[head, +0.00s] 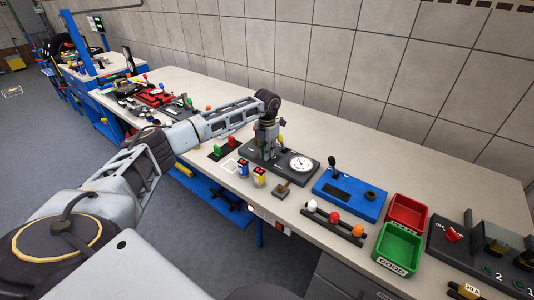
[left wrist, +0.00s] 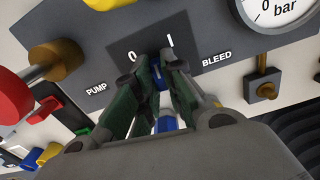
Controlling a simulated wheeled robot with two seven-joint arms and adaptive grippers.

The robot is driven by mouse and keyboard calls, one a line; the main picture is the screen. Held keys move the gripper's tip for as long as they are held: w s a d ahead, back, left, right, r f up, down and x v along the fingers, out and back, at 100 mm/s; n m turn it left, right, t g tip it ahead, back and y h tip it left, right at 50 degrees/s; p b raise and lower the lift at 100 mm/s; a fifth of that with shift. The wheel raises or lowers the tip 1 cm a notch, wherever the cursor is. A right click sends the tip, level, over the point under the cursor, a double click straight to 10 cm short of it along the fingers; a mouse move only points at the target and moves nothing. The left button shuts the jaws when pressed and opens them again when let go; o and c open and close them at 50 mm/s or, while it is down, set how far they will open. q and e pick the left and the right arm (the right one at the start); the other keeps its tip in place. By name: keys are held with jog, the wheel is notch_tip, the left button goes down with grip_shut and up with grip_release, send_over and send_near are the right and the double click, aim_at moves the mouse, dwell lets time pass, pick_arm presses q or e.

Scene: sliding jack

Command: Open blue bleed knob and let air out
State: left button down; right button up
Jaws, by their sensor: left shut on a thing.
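The dark pump panel (head: 253,158) lies on the bench below my left gripper (head: 268,150). In the left wrist view it is the grey panel (left wrist: 205,30) marked PUMP, BLEED, 0 and I. My left gripper (left wrist: 160,62) is shut on the blue bleed knob (left wrist: 156,77), just below the 0 and I marks. The fingers cover most of the knob, so its exact turn is hard to tell. The round white gauge (head: 300,163) is beside the gripper; in the wrist view the gauge (left wrist: 280,8) is cut off, with no needle seen. My right gripper is not in view.
A blue box with a joystick (head: 350,195) and red and green bins (head: 398,246) are to the right.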

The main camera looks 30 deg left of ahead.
pick_arm(q)
jog(key=m, duration=0.3)
jog(key=m+b, duration=0.1)
jog(key=m, duration=0.2)
jog(key=shift+m, duration=0.9)
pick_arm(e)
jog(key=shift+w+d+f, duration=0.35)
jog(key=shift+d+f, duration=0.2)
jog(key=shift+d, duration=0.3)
pick_arm(q)
jog(key=c, duration=1.5)
grip_release()
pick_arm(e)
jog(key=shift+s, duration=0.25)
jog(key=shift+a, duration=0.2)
